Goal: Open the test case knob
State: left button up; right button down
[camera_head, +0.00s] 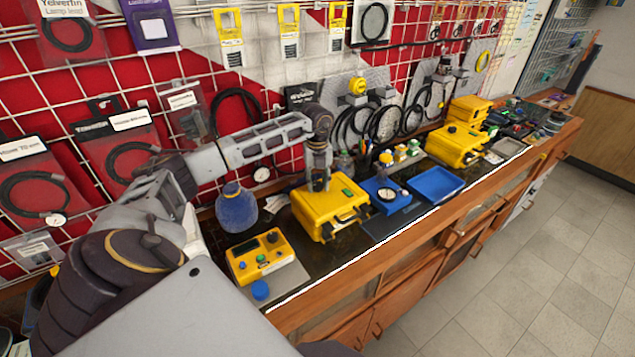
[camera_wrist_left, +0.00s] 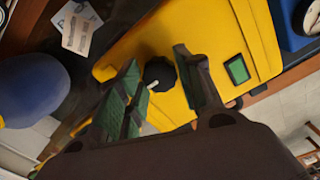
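The yellow test case (camera_head: 345,222) sits closed on the bench, in the middle of the head view. In the left wrist view its yellow lid (camera_wrist_left: 215,40) fills much of the picture, with a black round knob (camera_wrist_left: 158,72) on it and a green rectangle (camera_wrist_left: 237,69) to the right. My left gripper (camera_head: 319,186) points down over the case. In the left wrist view its two fingers are apart, one on each side of the knob. I cannot tell whether they touch it. In the head view the gripper hides the knob. My right gripper is not in view.
A blue jar (camera_head: 236,208) stands left of the case, with a yellow-topped device (camera_head: 260,256) in front of it. A blue gauge box (camera_head: 386,195) and blue tray (camera_head: 434,184) lie to the right. A wire grid wall with hanging packages rises behind.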

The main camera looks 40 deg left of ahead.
aim_at(318, 184)
pick_arm(q)
jog(key=o, duration=0.3)
notch_tip(318, 184, up, 12)
dwell(0.9)
jog(key=shift+f, duration=0.1)
dwell(0.6)
